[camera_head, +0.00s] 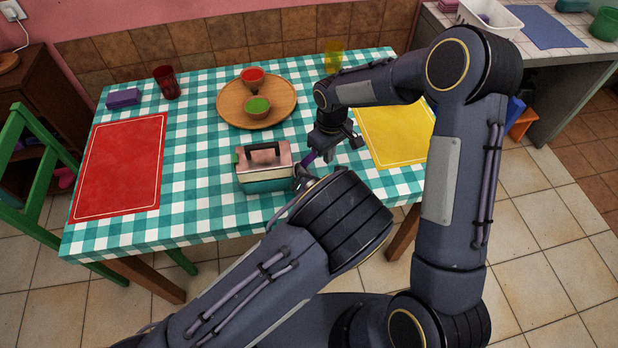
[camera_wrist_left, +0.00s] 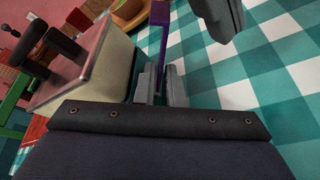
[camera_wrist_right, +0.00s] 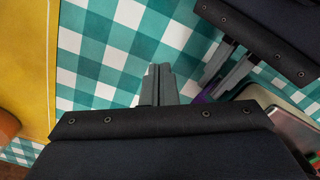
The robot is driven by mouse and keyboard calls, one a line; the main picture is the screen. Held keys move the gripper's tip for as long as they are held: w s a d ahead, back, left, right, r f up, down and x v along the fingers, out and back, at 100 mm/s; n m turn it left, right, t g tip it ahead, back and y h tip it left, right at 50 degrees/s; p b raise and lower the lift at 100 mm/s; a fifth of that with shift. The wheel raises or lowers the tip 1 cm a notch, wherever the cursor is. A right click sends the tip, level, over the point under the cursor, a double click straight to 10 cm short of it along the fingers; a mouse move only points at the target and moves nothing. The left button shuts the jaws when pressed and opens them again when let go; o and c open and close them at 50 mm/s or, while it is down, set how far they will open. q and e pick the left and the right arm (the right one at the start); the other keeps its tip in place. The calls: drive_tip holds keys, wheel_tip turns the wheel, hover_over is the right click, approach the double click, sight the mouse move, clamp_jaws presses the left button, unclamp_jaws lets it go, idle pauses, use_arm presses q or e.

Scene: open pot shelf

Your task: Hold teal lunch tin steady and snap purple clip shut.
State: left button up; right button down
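The lunch tin (camera_head: 268,183) stands upright on the checked cloth, with a teal base, a cream band, a pink lid and a dark handle. In the left wrist view the tin (camera_wrist_left: 112,75) fills the left side. The purple clip (camera_head: 308,157) is a narrow strip at the tin's right side. It also shows in the left wrist view (camera_wrist_left: 159,38), running down between the fingertips. My left gripper (camera_wrist_left: 161,85) appears shut on it beside the tin, with a narrow gap between its fingers. My right gripper (camera_wrist_right: 158,85) is shut and empty, just right of the clip. My arms partly hide both grippers in the head view.
A wooden tray (camera_head: 228,110) with two bowls is behind the tin. A red mat (camera_head: 120,165) lies left, a yellow mat (camera_head: 400,135) right. A red cup (camera_head: 166,82), purple block (camera_head: 124,98) and yellow glass (camera_head: 333,56) stand at the back. Cloth left of the tin is clear.

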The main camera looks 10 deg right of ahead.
use_arm(q)
drive_tip(key=shift+w, duration=0.15)
drive_tip(key=shift+c, duration=0.3)
clamp_jaws()
drive_tip(key=shift+f, duration=0.1)
idle(1.9)
